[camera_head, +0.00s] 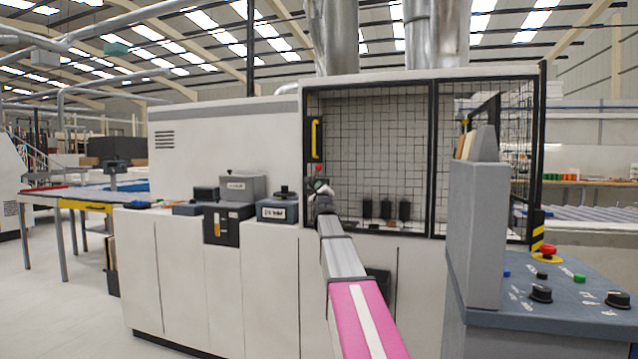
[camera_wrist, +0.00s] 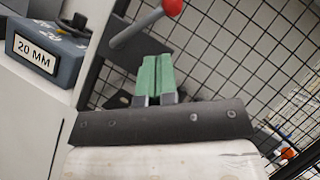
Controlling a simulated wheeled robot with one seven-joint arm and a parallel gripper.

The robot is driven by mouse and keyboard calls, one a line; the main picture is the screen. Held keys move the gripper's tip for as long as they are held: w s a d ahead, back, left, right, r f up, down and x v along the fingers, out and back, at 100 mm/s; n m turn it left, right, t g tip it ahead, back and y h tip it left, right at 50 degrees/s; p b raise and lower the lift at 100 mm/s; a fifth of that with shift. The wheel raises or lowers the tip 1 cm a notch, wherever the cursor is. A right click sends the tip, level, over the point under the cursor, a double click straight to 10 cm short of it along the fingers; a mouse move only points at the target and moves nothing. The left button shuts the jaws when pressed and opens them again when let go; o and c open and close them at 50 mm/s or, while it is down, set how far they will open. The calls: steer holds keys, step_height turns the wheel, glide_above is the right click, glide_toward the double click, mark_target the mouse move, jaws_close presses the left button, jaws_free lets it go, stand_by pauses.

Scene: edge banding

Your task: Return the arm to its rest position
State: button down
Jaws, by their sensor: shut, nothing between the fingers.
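My arm (camera_head: 345,275) reaches forward from the bottom of the head view, its near link pink with a white stripe. Its far end is in front of the mesh guard of the white machine (camera_head: 175,265). My gripper shows in the wrist view (camera_wrist: 156,62), its two green fingers shut together with nothing between them. In the head view the fingertips are too small to make out. A grey lever with a red ball (camera_wrist: 172,7) is just beyond the fingers in the wrist view. I cannot tell whether they touch it.
A box marked 20 MM (camera_wrist: 40,48) is left of my gripper; other grey boxes (camera_head: 242,187) stand beside it. The mesh guard (camera_head: 365,120) has a yellow handle (camera_head: 316,138). A control console (camera_head: 560,300) with knobs and a red button (camera_head: 547,251) stands at right.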

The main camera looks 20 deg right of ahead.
steer(key=v, duration=0.3)
steer(key=s+a+f+n+g+y, duration=0.1)
steer(key=s+a+f+n+g, duration=0.3)
steer(key=f, duration=0.9)
steer(key=s+a+f+n+g+y, duration=0.2)
steer(key=s+a+f+n+g, duration=0.25)
steer(key=f, duration=0.85)
steer(key=s+a+f+n+g+y, duration=0.1)
steer(key=s+a+f+n+g, duration=0.15)
steer(key=s+f+n, duration=0.7)
steer(key=s+a+f+n+g, duration=0.2)
steer(key=s+f+n+g, duration=0.3)
steer(key=s+f, duration=0.6)
steer(key=s+a+f+n+g, duration=0.3)
steer(key=s+f+n+g, duration=0.3)
steer(key=s+f, duration=0.6)
steer(key=shift+s+f+g, duration=0.3)
steer(key=shift+s+g, duration=0.1)
steer(key=shift+s, duration=0.55)
steer(key=shift+a, duration=0.1)
